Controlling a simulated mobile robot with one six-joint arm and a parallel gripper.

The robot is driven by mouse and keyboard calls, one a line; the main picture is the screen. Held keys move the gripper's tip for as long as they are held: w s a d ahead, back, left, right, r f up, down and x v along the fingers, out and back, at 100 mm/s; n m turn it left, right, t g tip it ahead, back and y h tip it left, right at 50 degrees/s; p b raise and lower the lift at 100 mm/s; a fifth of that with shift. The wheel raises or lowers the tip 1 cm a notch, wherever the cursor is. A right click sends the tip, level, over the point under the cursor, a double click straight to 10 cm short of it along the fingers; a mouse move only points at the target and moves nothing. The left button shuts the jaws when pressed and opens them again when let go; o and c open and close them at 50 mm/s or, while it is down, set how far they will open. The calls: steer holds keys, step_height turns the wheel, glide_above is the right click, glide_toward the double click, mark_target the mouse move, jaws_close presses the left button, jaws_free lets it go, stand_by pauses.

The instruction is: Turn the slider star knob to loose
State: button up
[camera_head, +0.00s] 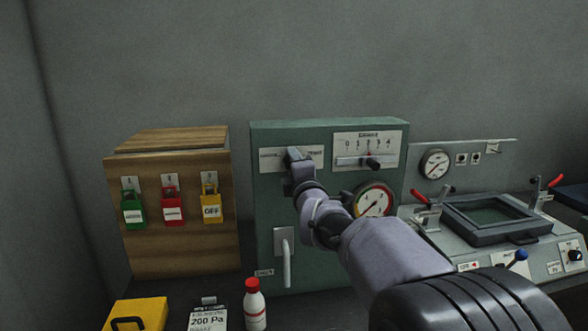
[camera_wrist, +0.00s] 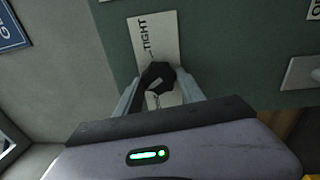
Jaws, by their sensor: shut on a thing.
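The black star knob (camera_wrist: 158,75) sits on a white label plate (camera_wrist: 150,38) on the front of the green panel. The word TIGHT is readable on the plate in the wrist view; the knob and fingers hide much of the rest. My gripper (camera_wrist: 160,88) has one grey finger on each side of the knob and is shut on it. In the head view my gripper (camera_head: 297,168) reaches the plate (camera_head: 268,158) at the upper left of the green panel (camera_head: 330,127), and the knob is mostly hidden there. Which way its pointer faces is unclear.
A slider scale (camera_head: 392,146) with a black knob (camera_head: 373,164) is to the right, above a round gauge (camera_head: 375,200). A handle (camera_head: 286,262) is below. A wooden box (camera_head: 180,248) with padlocks stands left; a red-capped bottle (camera_head: 255,308) stands in front.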

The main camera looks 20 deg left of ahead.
steer(key=shift+f+n+g+b, duration=0.1)
steer(key=shift+n+g+b, duration=0.3)
steer(key=shift+n+b, duration=2.7)
steer(key=n+p, duration=0.2)
steer(key=shift+n, duration=0.4)
steer(key=o, duration=1.4)
steer(key=v, duration=1.7)
steer(key=shift+d+f, duration=0.2)
steer(key=shift+d, duration=0.05)
